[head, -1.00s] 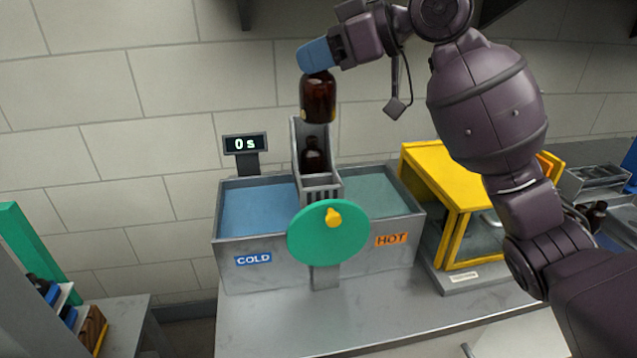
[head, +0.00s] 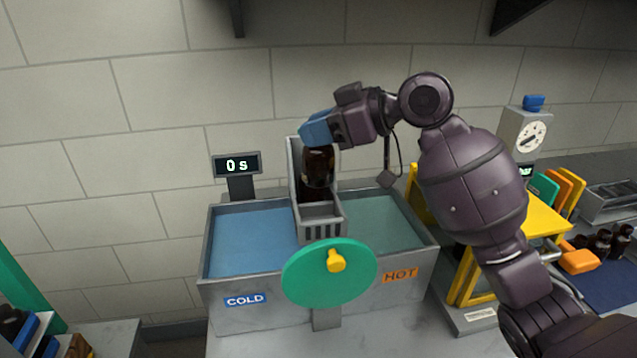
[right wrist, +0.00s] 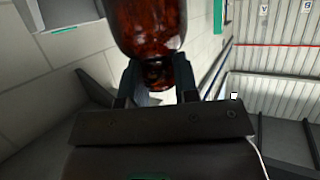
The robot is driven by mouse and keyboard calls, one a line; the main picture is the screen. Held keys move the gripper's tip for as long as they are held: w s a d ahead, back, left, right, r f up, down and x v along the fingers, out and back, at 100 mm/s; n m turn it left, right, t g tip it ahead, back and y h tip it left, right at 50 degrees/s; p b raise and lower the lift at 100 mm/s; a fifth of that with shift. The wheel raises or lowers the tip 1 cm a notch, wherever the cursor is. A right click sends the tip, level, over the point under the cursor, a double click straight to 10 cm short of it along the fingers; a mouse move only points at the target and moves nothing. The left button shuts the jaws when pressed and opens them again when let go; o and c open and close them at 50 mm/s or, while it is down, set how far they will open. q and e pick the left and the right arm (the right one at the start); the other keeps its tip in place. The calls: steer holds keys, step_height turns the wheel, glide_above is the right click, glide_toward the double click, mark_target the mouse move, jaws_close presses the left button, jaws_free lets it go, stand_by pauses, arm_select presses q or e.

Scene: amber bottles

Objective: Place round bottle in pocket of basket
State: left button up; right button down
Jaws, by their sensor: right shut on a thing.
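My right gripper (head: 318,132) is shut on an amber round bottle (head: 319,166), near its upper end. The right wrist view shows the brown glass body (right wrist: 147,28) with its narrow neck between the fingers (right wrist: 158,78). The grey basket (head: 322,213) stands in the middle of the two-basin bath. The held bottle overlaps the basket's tall back part in the head view; whether it touches the basket cannot be told. Dark glass (head: 311,193) just below it looks like another bottle in the basket, mostly hidden. My left gripper is not in view.
The blue COLD basin (head: 252,240) lies left of the basket, the greenish HOT basin (head: 385,222) right. A green disc with a yellow knob (head: 330,273) stands in front. A display (head: 237,165) reads 0 s.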

mark_target(318, 183)
step_height(318, 183, down, 6)
steer(key=shift+r, duration=0.15)
step_height(318, 183, down, 4)
steer(key=shift+f, duration=0.15)
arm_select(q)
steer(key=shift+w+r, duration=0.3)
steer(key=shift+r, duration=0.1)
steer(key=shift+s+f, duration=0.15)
arm_select(e)
steer(key=shift+f, duration=0.1)
steer(key=c, duration=0.9)
jaws_free()
steer(key=shift+o, duration=0.2)
